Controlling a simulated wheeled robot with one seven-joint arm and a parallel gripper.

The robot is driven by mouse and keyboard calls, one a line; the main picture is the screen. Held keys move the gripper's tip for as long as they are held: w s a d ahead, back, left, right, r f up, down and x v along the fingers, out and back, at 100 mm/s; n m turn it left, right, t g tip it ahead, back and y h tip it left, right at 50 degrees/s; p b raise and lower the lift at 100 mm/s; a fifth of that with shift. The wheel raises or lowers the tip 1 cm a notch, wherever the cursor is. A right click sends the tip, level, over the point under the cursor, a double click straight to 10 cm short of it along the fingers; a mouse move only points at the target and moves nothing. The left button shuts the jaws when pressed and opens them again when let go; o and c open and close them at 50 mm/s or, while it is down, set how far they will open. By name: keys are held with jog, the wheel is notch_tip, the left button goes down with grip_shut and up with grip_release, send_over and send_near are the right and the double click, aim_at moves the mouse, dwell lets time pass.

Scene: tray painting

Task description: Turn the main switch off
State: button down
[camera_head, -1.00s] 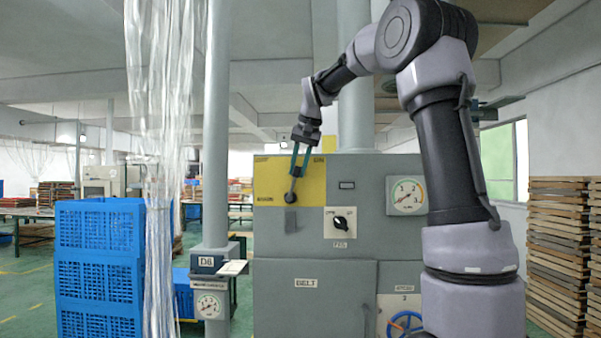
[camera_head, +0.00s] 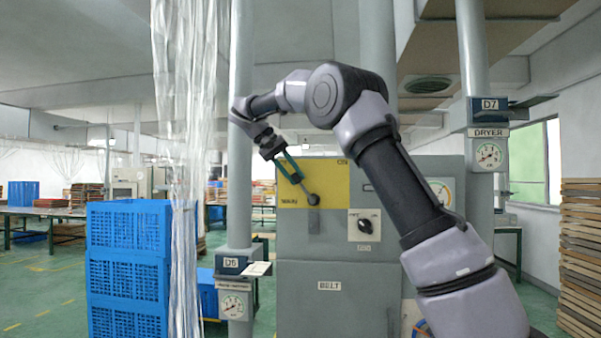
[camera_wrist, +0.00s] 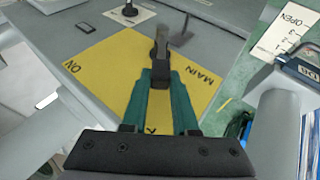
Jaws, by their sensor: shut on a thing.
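The main switch is a dark lever on a round pivot (camera_head: 313,199) on a yellow panel (camera_head: 334,180) marked MAIN and ON. The lever slants up and left from the pivot. My gripper (camera_head: 292,173) has teal fingers and is shut on the lever's outer end, at the panel's left side. In the wrist view, the lever (camera_wrist: 161,48) runs out from between the fingertips, over the yellow panel (camera_wrist: 112,60). A letter shows between the fingers, but the rest of that marking is hidden.
Below the panel is a dark rotary knob (camera_head: 366,226) on a white plate. A grey post with a D6 box (camera_head: 230,263) stands left of the cabinet, near a clear plastic curtain (camera_head: 184,200) and blue crates (camera_head: 128,255). A D7 post (camera_head: 487,112) is at the right.

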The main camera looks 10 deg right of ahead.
jog(key=shift+w+a+f+g+h, duration=0.15)
jog(key=shift+a+f+g+h, duration=0.15)
jog(key=shift+a+f+h, duration=0.5)
jog(key=shift+d+r+n, duration=0.1)
jog(key=shift+d+n, duration=0.05)
jog(key=shift+n, duration=0.15)
jog(key=c, duration=0.7)
grip_release()
jog(key=shift+r, duration=0.1)
jog(key=shift+v, duration=5.35)
